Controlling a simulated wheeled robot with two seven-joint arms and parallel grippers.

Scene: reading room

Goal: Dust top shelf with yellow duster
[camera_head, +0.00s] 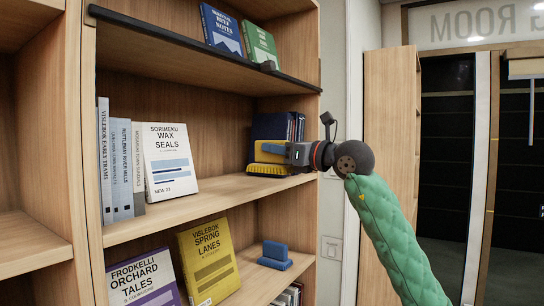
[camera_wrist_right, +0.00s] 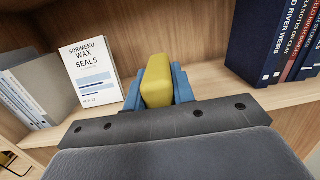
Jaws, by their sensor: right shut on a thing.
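My right gripper (camera_head: 285,153) reaches into the right end of the middle shelf (camera_head: 215,192) and is shut on the yellow duster (camera_head: 268,169). In the right wrist view the duster's yellow handle (camera_wrist_right: 157,82) sits between the gripper's two blue fingers (camera_wrist_right: 157,93). The duster's base is at the shelf board; I cannot tell whether it touches. The top shelf (camera_head: 180,50) has a dark front edge and lies above the gripper. A blue book (camera_head: 222,30) and a green book (camera_head: 260,43) stand on it. My left gripper is not in view.
Dark blue books (camera_head: 272,126) stand right behind the duster. A white book (camera_head: 169,160) and several spines (camera_head: 120,165) stand farther left. A blue duster-like block (camera_head: 275,255) sits on the lower shelf beside a yellow book (camera_head: 209,262). Bare board lies between the white book and duster.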

